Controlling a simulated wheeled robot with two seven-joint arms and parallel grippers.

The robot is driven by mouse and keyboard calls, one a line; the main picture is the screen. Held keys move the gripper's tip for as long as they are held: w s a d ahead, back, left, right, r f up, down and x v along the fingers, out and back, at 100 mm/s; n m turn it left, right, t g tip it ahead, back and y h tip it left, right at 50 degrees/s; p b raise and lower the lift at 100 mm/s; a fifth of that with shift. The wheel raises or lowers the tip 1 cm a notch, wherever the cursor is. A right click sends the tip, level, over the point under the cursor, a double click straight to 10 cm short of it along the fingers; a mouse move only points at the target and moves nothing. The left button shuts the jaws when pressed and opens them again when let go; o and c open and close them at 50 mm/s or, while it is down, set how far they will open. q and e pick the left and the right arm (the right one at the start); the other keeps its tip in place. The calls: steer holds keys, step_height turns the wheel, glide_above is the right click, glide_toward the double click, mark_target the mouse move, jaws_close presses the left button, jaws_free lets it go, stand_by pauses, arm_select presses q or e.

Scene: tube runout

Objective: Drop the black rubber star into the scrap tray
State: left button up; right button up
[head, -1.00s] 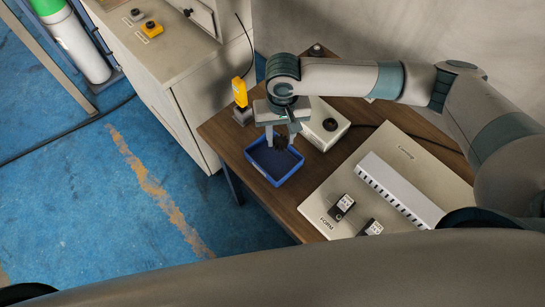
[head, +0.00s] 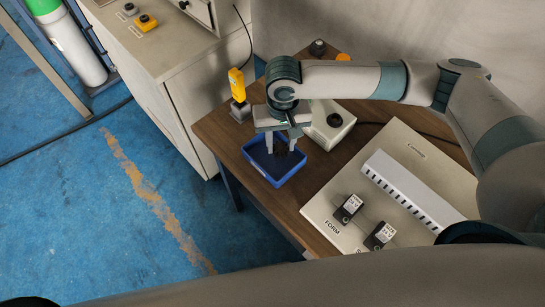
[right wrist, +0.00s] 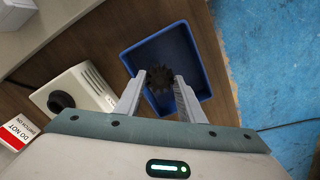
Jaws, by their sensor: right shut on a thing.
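The black rubber star (right wrist: 160,78) is dark and many-pointed, and sits between the fingertips of my right gripper (right wrist: 160,88) in the right wrist view. In the head view the right gripper (head: 281,143) points down over the blue scrap tray (head: 277,184), shut on the star (head: 281,148). The tray's rim also shows around the star in the right wrist view (right wrist: 204,75). I cannot tell how high the star is above the tray floor. My left gripper is not in view.
A cream box with a black knob (head: 333,120) stands beside the tray. A yellow device (head: 237,85) stands at the table's left edge. A light board (head: 400,150) with a slotted white bar (head: 410,190) and two small black-and-white blocks (head: 348,208) lies to the right.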

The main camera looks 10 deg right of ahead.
steer(key=o, duration=1.2)
steer(key=shift+c, duration=0.2)
step_height(320, 180, up, 17)
steer(key=b, duration=0.2)
steer(key=shift+r+b, duration=0.2)
steer(key=shift+b, duration=0.1)
steer(key=shift+s, duration=0.1)
